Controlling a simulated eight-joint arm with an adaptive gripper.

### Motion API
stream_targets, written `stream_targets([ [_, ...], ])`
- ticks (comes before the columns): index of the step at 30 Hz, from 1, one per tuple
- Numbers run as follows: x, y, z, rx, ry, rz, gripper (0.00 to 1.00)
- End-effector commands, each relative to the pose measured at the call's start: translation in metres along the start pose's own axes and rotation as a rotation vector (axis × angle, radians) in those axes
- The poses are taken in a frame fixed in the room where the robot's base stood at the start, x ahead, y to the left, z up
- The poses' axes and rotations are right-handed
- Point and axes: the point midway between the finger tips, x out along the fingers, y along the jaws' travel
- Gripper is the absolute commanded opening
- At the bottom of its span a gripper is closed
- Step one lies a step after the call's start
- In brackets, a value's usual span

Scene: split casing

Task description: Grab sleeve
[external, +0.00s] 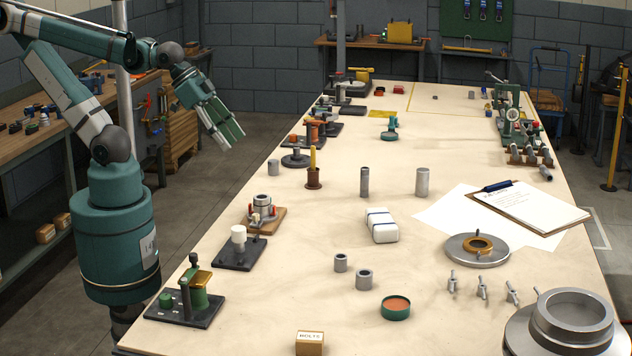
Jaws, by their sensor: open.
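Several grey cylindrical pieces stand upright on the table, and I cannot tell which one is the sleeve. A tall narrow grey tube (365,182) stands near the middle, with a wider light grey cylinder (422,182) to its right. Two short grey rings, a smaller one (340,263) and a larger one (363,281), stand closer to the front. Another short grey cylinder (273,168) is near the left edge. My gripper (231,134) is open and empty, raised beyond the table's left edge, apart from all these pieces.
A white wrapped block (381,226), a green-rimmed round dish (396,308) and a flanged disc (476,249) lie around the middle and right. Small fixtures, including a black-based one (187,305), line the left edge. A large grey casing (570,325) fills the front right corner.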

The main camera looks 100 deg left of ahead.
Motion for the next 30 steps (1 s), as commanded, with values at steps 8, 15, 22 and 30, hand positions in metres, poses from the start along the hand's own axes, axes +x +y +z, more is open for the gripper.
stream_targets([
  [8,0.000,0.000,0.000,0.000,0.000,0.000,0.40],
  [15,0.001,0.001,-0.003,0.015,-0.006,0.001,0.40],
  [22,0.008,0.003,-0.018,0.080,-0.034,0.005,0.40],
  [30,0.023,0.007,-0.044,0.205,-0.085,0.016,0.40],
])
